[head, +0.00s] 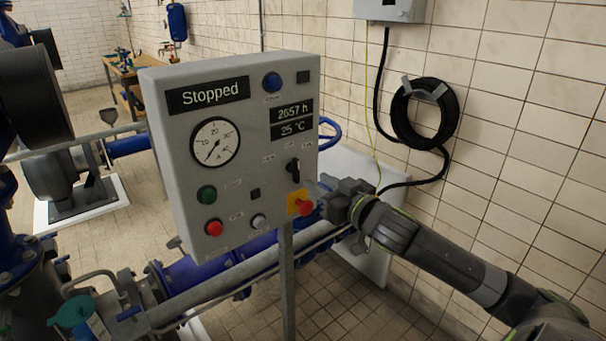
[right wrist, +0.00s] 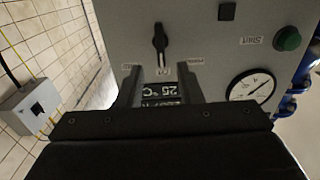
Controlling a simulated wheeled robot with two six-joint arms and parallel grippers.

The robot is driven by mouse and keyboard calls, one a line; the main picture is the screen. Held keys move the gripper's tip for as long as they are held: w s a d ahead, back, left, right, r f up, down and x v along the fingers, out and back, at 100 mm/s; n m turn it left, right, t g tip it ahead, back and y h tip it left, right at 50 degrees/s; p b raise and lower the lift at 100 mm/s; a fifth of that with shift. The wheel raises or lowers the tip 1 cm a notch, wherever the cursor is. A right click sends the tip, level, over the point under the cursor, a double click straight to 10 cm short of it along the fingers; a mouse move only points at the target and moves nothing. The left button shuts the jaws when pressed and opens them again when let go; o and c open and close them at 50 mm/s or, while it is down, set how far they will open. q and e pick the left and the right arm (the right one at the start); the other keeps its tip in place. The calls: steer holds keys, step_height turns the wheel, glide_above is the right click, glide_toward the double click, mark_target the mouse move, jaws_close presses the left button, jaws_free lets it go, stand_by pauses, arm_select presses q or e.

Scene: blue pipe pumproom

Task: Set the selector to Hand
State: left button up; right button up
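The grey control panel (head: 243,170) stands on a post. Its black selector knob (head: 294,171) is at the lower right, above the red emergency button. In the right wrist view the panel appears upside down, and the selector (right wrist: 160,42) stands about upright, with small labels around it too blurred to read surely. My right gripper (head: 322,189) is at the panel's right edge, close to the selector. In the right wrist view its two fingers (right wrist: 160,80) are apart, with nothing between them; the selector is beyond the tips. My left gripper is not in view.
The panel carries a "Stopped" display (head: 208,95), a gauge (head: 215,142), a green button (head: 207,194) and a red emergency button on yellow (head: 301,204). A tiled wall with a coiled black hose (head: 452,115) is at right. Blue pipework (head: 190,275) runs below.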

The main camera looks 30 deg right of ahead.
mark_target(298, 170)
steer(key=shift+w+a+p, duration=0.15)
steer(key=shift+w+p, duration=0.1)
steer(key=shift+w, duration=1.35)
steer(key=shift+w+a+p, duration=0.15)
steer(key=shift+w+p, duration=0.05)
steer(key=shift+w, duration=1.4)
steer(key=shift+c, duration=0.3)
jaws_close()
